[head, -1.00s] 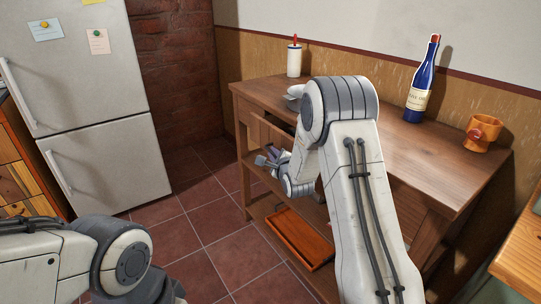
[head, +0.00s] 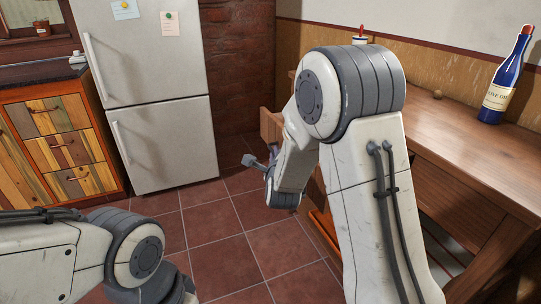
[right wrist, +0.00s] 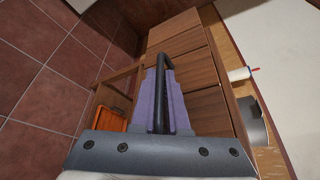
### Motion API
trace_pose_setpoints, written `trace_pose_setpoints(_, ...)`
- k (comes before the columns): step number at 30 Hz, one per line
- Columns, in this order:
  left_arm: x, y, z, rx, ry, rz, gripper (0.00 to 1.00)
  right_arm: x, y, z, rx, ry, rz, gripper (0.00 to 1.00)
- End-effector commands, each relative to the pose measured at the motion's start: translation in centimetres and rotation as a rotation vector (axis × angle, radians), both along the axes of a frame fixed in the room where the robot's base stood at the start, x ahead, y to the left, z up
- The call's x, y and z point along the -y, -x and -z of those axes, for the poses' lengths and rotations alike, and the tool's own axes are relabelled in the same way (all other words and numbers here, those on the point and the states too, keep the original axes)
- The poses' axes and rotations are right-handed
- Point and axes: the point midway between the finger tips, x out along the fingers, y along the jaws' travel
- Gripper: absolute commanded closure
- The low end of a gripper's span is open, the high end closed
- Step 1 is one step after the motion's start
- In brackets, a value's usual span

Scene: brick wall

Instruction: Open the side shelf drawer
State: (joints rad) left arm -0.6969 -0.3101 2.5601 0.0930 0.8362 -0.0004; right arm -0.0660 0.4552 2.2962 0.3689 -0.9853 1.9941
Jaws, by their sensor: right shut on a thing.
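The side shelf (head: 440,145) is a brown wooden table with a drawer, along the wall at right in the head view. Its drawer (head: 270,126) sticks out past the shelf's left edge, partly hidden by my right arm. My right gripper (head: 262,162) is low in front of the drawer. In the right wrist view its purple fingers (right wrist: 161,85) are shut on a dark bar handle (right wrist: 159,105). My left arm shows at lower left, but its gripper fingers are out of the picture.
A fridge (head: 150,100) and a patchwork wood cabinet (head: 60,145) stand at left. A blue bottle (head: 505,75) stands on the shelf top. An orange tray (right wrist: 113,107) lies on the lower level. The tiled floor between is clear.

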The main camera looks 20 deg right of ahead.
Motion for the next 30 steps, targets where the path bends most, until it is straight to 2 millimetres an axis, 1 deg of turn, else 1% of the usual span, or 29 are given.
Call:
trace_pose_setpoints(3,0.0,0.0,0.1,0.000,0.000,0.000,0.50,0.3,0.2,0.2,-0.006,-0.002,0.008,1.00)
trace_pose_setpoints(12,0.0,0.0,0.1,0.000,0.000,0.000,0.50,0.3,0.2,0.2,-0.007,-0.002,0.009,1.00)
trace_pose_setpoints(13,0.0,0.0,0.1,0.000,0.000,0.000,0.50,0.3,0.2,0.2,-0.006,-0.002,0.008,0.76)
trace_pose_setpoints(14,0.0,0.0,0.1,0.000,0.000,0.000,0.50,0.3,0.2,0.2,-0.006,-0.002,0.008,0.75)
trace_pose_setpoints(24,0.0,0.0,0.0,0.000,0.000,0.000,0.50,0.1,0.4,0.0,-0.003,-0.001,0.007,0.75)
trace_pose_setpoints(27,0.0,0.0,0.0,0.000,0.000,0.000,0.50,-0.2,1.3,-0.2,-0.003,-0.002,0.005,0.75)
trace_pose_setpoints(29,0.0,0.0,0.0,0.000,0.000,0.000,0.50,-0.4,2.2,-0.5,-0.002,-0.001,0.006,0.75)
trace_pose_setpoints(30,0.0,0.0,-0.1,0.000,0.000,0.000,0.50,-0.6,3.0,-0.6,-0.003,-0.002,0.005,0.75)
